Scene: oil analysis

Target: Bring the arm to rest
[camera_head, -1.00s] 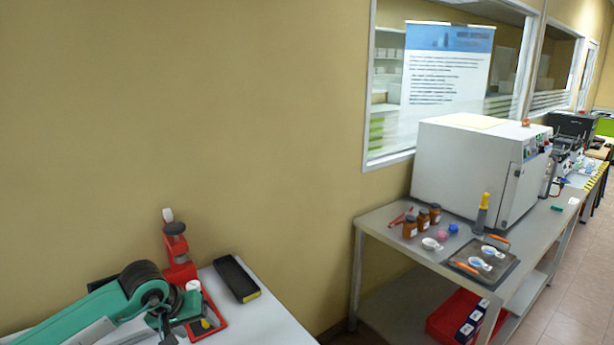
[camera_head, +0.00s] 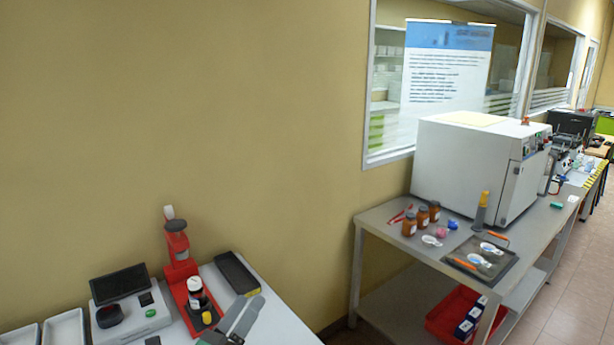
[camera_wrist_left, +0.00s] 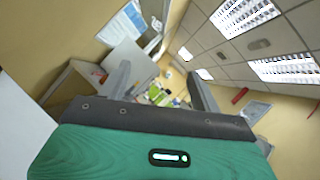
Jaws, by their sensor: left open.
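My left gripper (camera_head: 250,312) shows only in part at the bottom of the head view, as grey finger pieces in front of the near table's edge. In the left wrist view, its two grey fingers (camera_wrist_left: 158,70) stand wide apart with nothing between them, behind a green housing. That view is tilted and looks across the room toward the ceiling lights. The rest of the left arm is below the head view. My right gripper is not in view.
The near table (camera_head: 285,325) holds a red stand device (camera_head: 178,265), a grey instrument with a dark screen (camera_head: 122,285), white trays (camera_head: 65,330) and a black case (camera_head: 236,273). A steel table (camera_head: 385,222) with a white oven (camera_head: 465,170) stands at right.

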